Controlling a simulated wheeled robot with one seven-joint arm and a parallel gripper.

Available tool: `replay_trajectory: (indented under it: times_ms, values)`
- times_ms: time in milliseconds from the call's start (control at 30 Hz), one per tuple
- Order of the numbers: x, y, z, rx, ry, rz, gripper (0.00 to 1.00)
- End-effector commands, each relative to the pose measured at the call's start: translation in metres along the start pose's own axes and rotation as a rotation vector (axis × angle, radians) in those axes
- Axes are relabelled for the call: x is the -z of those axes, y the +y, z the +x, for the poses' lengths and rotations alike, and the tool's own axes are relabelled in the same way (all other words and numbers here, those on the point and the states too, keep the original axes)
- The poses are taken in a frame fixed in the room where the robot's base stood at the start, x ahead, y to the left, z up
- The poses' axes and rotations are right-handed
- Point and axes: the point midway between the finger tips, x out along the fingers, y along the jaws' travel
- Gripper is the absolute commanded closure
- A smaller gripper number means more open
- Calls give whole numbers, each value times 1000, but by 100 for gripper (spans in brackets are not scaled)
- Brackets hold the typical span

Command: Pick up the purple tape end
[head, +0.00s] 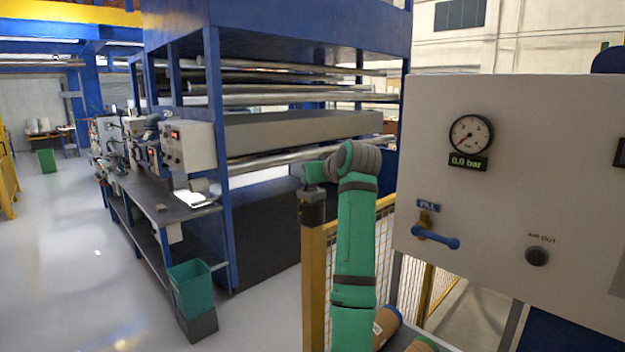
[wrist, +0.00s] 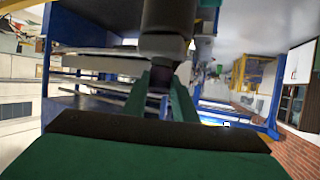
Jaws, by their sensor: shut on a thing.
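My green arm rises in the middle of the head view and bends left at the top. The fingertips are too small to make out there. In the wrist view my gripper (wrist: 160,95) shows two green fingers close together. They are shut on a small dark purplish thing (wrist: 157,98), mostly hidden between them. I cannot tell from its shape whether it is the purple tape end. No other purple tape shows in either view.
A white control panel (head: 500,200) with a gauge and blue lever stands close on the right. A yellow mesh fence (head: 385,262) is behind my arm. A blue-framed roller machine (head: 290,100) and a teal bin (head: 190,288) are beyond.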

Motion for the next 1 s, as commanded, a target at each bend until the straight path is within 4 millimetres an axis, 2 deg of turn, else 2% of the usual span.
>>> replay_trajectory:
  times_ms: [233, 367, 567, 700, 900, 1000]
  values:
    - [14, 0, -6, 0, 1, -1, 100]
    - [30, 0, -13, 0, 2, -1, 100]
    - [51, -11, -50, -1, 4, -2, 100]
    - [70, -20, -83, -1, 4, -2, 100]
    - [68, -35, -129, -3, 3, -2, 100]
    - [70, -43, -145, 0, 3, -1, 100]
